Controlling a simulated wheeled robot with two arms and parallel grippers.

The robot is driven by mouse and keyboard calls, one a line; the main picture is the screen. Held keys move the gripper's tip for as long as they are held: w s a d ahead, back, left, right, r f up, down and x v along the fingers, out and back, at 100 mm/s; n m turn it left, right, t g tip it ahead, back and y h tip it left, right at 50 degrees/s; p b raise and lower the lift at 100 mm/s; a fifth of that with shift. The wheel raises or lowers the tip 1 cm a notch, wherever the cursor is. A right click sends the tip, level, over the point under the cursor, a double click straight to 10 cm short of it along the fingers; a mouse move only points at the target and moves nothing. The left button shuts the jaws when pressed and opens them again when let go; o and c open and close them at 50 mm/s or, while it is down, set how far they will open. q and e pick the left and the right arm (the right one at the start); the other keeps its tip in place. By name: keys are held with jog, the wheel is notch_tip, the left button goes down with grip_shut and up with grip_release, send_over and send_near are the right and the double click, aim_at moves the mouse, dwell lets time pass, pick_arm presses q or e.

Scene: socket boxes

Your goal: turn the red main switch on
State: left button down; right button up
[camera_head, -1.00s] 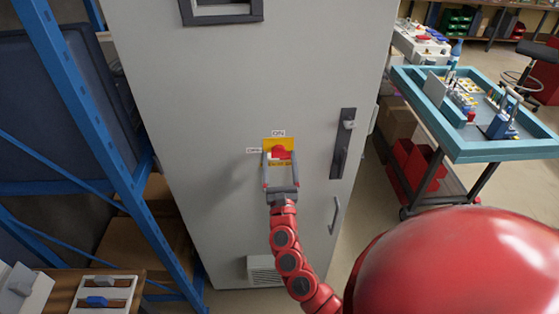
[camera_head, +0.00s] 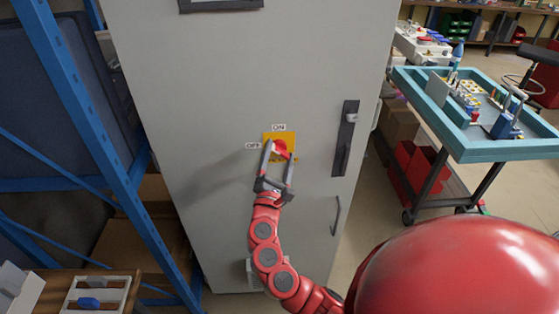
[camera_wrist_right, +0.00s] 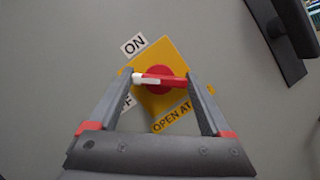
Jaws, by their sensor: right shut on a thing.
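The red main switch (camera_head: 281,147) sits on a yellow plate on the grey cabinet door. It also shows in the right wrist view (camera_wrist_right: 163,82). Its handle has a white tip, which points between the ON label (camera_wrist_right: 133,44) and the OFF label, so it stands at neither mark. My right gripper (camera_head: 278,151) is shut on the handle, one finger at the white tip and one at the opposite end. In the right wrist view the left finger partly covers OFF. My left gripper is not in view.
A black door latch (camera_head: 345,138) and a grey handle (camera_head: 335,216) are on the cabinet to the right of the switch. A blue rack (camera_head: 85,110) stands close on the left. A teal-topped trolley (camera_head: 485,155) stands on the right. The door around the switch is flat and clear.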

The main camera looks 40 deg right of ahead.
jog(key=m+g+b, duration=0.1)
jog(key=m, duration=0.2)
jog(key=m+g+b, duration=0.1)
jog(key=m+b, duration=0.1)
jog(key=m, duration=0.1)
jog(key=shift+m+g, duration=0.3)
jog(key=shift+g, duration=0.1)
jog(key=shift+m+g+y+b, duration=0.55)
jog(key=shift+m+b, duration=0.35)
jog(key=shift+m, duration=1.2)
jog(key=o, duration=1.2)
jog(key=shift+c, duration=0.2)
jog(key=shift+s+a, duration=0.2)
jog(key=shift+a, duration=0.25)
jog(key=b+v, duration=0.6)
jog(key=v, duration=1)
jog(key=shift+b, duration=0.3)
